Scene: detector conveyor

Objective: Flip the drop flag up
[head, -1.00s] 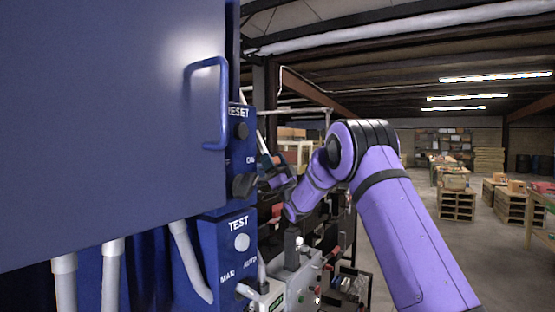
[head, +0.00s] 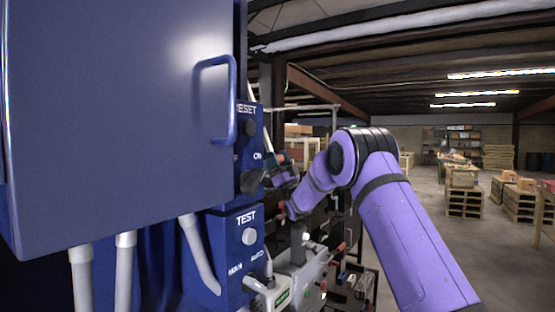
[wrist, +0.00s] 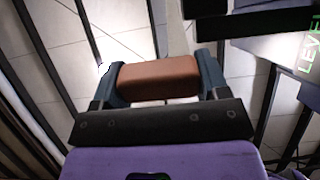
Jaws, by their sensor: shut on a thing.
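My gripper (wrist: 158,76) is shut on a reddish-brown block (wrist: 158,80), which spans the gap between its two dark blue fingers in the wrist view. I cannot tell whether this block is the drop flag, or whether it is attached to anything. In the head view my gripper (head: 283,172) is small and partly hidden, just right of the blue control panel (head: 232,172). No part clearly marked as a drop flag shows in the head view.
A large blue cabinet door with a handle (head: 232,100) fills the left. The panel has a black knob (head: 250,182) close to my gripper and a TEST box (head: 246,237) below. A grey machine box (head: 304,275) stands below my gripper. Open floor lies at right.

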